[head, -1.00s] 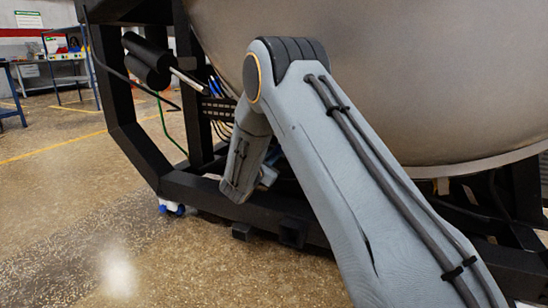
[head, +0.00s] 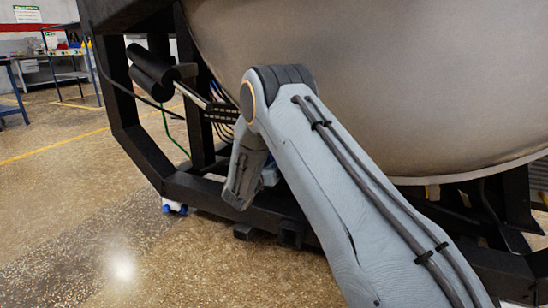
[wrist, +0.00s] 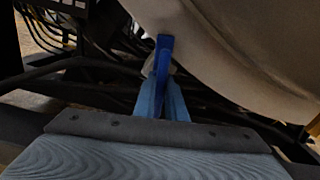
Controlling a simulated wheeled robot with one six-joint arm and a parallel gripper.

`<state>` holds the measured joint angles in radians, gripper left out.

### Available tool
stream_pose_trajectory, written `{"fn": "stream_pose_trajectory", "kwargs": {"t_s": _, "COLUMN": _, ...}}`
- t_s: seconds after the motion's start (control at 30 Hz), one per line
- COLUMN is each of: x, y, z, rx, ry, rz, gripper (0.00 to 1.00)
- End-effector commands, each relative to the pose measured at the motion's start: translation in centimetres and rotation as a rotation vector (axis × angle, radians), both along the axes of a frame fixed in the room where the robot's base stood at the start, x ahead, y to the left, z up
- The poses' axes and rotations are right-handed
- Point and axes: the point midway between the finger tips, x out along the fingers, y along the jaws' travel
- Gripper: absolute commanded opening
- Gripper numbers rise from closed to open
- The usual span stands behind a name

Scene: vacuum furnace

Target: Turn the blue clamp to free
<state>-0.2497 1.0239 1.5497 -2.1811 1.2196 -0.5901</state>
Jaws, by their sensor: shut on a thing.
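The blue clamp (wrist: 164,55) shows in the wrist view as an upright, narrow blue lever, just above the middle, beside the pale vessel wall. My gripper (wrist: 163,95) reaches up from the bottom of that view, its light-blue fingers close together at the lower part of the clamp. It is shut on the clamp. The fingers overlap the clamp's lower end, so its pivot is hidden. In the head view my grey arm bends down in front of the furnace, and I cannot make out the clamp or the fingertips there.
The large beige furnace vessel (head: 390,85) curves close above and right of my arm. A black frame (head: 145,160) with a black cylinder (head: 151,70) and cables stands around it. Open speckled floor (head: 60,210) lies at the left, with workbenches behind.

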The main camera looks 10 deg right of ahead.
Motion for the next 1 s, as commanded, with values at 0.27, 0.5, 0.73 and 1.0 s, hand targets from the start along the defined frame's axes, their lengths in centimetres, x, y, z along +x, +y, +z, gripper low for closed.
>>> {"fn": "stream_pose_trajectory", "kwargs": {"t_s": 0.27, "x": -0.13, "y": -0.09, "z": 0.20, "rx": -0.212, "ry": 0.154, "rz": -0.001, "gripper": 0.00}}
{"fn": "stream_pose_trajectory", "kwargs": {"t_s": 0.5, "x": -0.13, "y": -0.11, "z": 0.21, "rx": -0.396, "ry": 0.287, "rz": -0.001, "gripper": 0.00}}
{"fn": "stream_pose_trajectory", "kwargs": {"t_s": 0.73, "x": -0.12, "y": -0.12, "z": 0.19, "rx": -0.563, "ry": 0.409, "rz": -0.001, "gripper": 0.00}}
{"fn": "stream_pose_trajectory", "kwargs": {"t_s": 1.0, "x": -0.13, "y": -0.13, "z": 0.11, "rx": -0.716, "ry": 0.520, "rz": 0.000, "gripper": 0.00}}
